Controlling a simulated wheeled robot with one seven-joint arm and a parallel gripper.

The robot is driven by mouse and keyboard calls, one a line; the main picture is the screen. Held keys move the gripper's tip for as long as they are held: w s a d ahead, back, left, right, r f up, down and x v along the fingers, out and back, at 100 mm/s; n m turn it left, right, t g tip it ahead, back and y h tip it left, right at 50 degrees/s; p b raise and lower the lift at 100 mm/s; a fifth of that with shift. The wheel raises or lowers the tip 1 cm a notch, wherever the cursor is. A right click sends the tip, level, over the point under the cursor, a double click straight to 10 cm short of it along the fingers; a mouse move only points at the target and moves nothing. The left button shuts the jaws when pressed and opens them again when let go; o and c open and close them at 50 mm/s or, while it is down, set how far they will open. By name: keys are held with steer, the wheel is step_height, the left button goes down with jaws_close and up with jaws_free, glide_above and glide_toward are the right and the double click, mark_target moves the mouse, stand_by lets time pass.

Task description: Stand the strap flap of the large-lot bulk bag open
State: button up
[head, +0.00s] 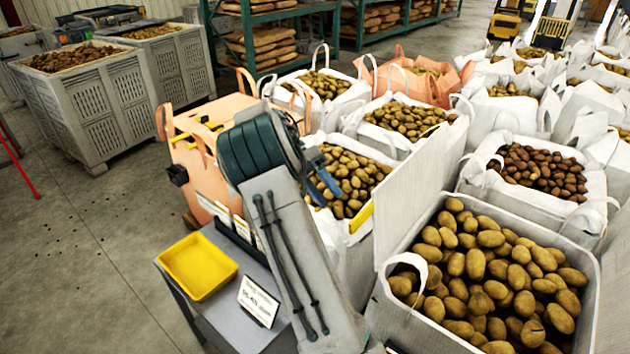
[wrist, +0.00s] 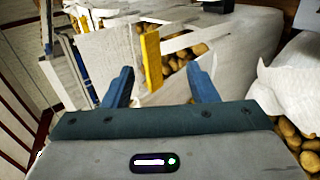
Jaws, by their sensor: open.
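The nearest large bulk bag (head: 597,300) is full of potatoes at the lower right of the head view. A pale, flat panel (head: 420,190), which looks like its strap flap, rises steeply at the bag's far left side. A yellow strip (head: 360,217) sits on the panel's left edge. A yellow strip (wrist: 151,57) also shows in the wrist view, ahead of and between the fingertips. My gripper (head: 325,178) is open, its blue fingers apart and empty in the wrist view (wrist: 162,85). No contact with the strip shows. My arm hides part of the area behind it.
Several white bags of potatoes (head: 400,118) crowd the right and back. A grey stand with a yellow tray (head: 198,266) and a label card (head: 258,301) is beside my arm. Slatted bins (head: 92,110) stand at left. The floor at lower left is clear.

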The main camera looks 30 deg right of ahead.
steer(key=shift+v, duration=2.25)
steer(key=shift+s+d+r, duration=0.1)
steer(key=shift+r, duration=0.05)
steer(key=s+a+r+n+t+y, duration=0.2)
steer(key=s+a+r+n+t, duration=0.15)
steer(key=s, duration=0.25)
steer(key=s+a+r+n+t+y, duration=0.1)
steer(key=s+a+r+n+t, duration=0.1)
steer(key=s+a+n+t, duration=0.3)
steer(key=s+a+f+n+t, duration=0.1)
steer(key=s+a+n+t, duration=0.1)
steer(key=s, duration=0.5)
steer(key=s+a+f+n+t+y, duration=0.1)
steer(key=s+a+n+t, duration=0.1)
steer(key=s+a, duration=0.2)
steer(key=shift+s+a+f+n+t, duration=0.3)
steer(key=shift+s+a+n+t, duration=0.1)
steer(key=shift+s, duration=1.15)
